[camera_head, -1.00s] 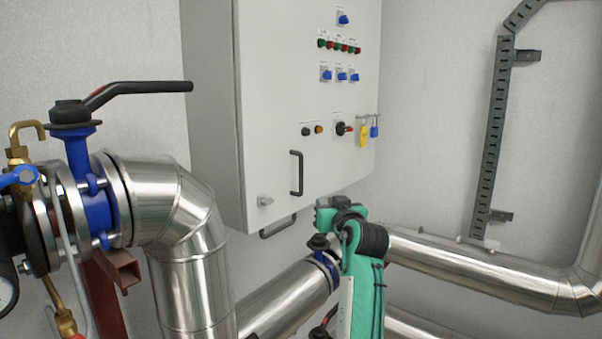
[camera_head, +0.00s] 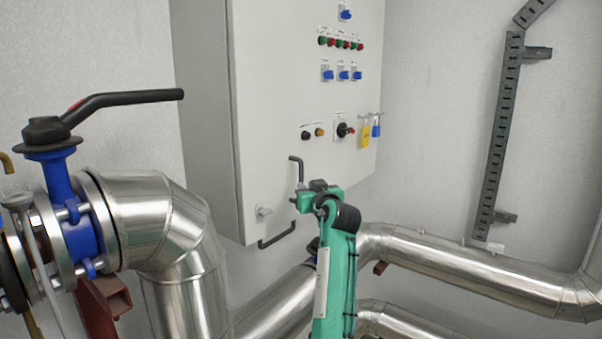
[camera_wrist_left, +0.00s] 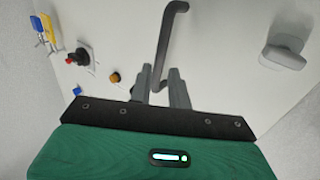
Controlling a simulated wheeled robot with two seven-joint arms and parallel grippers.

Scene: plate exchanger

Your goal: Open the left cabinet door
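The cabinet door (camera_head: 275,90) is a pale grey panel and looks shut in the head view. Its dark bar handle (camera_head: 297,160) shows only at its upper end, with my left gripper (camera_head: 308,190) in front of the lower part. In the left wrist view the handle (camera_wrist_left: 172,30) runs down between the two grey fingertips of my left gripper (camera_wrist_left: 160,80). The fingers stand apart, one on each side of the bar, and do not look clamped on it. My right gripper is not in view.
A grey latch knob (camera_head: 263,211) sits at the door's lower left. Switches, buttons and yellow and blue padlocks (camera_head: 365,134) are on the panel. Silver pipes (camera_head: 470,268) run below and right. A black valve lever (camera_head: 125,98) and pipe elbow (camera_head: 160,215) stand at left.

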